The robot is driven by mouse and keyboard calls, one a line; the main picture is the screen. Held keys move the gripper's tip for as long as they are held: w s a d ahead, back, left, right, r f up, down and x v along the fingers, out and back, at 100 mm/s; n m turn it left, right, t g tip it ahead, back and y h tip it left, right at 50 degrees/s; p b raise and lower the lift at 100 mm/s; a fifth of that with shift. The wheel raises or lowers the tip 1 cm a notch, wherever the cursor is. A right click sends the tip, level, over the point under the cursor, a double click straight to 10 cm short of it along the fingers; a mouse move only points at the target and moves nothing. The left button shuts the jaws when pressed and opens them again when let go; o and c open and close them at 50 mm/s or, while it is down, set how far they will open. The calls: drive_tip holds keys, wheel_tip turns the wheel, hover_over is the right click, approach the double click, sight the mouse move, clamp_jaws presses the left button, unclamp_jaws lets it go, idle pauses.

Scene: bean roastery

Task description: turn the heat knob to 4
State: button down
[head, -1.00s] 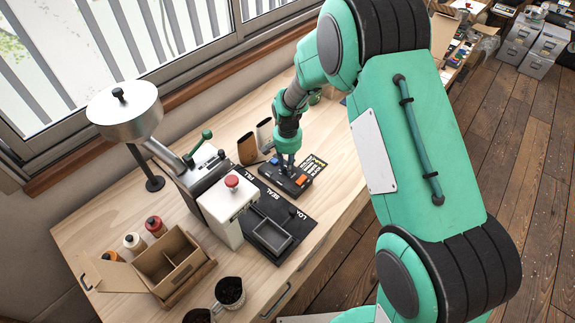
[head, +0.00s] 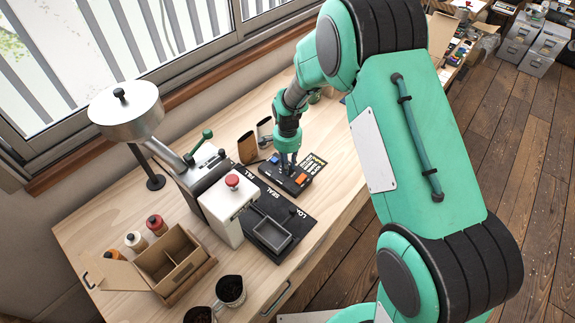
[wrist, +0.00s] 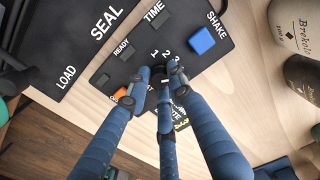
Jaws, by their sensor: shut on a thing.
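The control box (head: 272,172) is a dark unit on the bench with an orange switch and a blue button (wrist: 202,40). In the wrist view its panel (wrist: 184,20) shows the labels TIME, READY, SHAKE and the numbers 1, 2 and 3. My gripper (wrist: 158,82) has its blue fingers closed around the heat knob, beside the partly covered HEAT label. The fingers hide most of the knob, any number past 3 and where its pointer stands. In the head view my gripper (head: 287,166) reaches down onto the box from above.
A black mat marked LOAD, SEAL and FILL (head: 293,218) lies beside the box. A white machine with a red button (head: 232,181) stands left of it. Brown and white pouches (wrist: 296,26) stand close by. A divided carton (head: 160,260) and dark-filled cups sit nearer the front.

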drive_tip(key=c, duration=1.5)
unclamp_jaws()
drive_tip(key=shift+r, duration=0.15)
wheel_tip(320, 180, up, 12)
drive_tip(key=shift+f, duration=0.2)
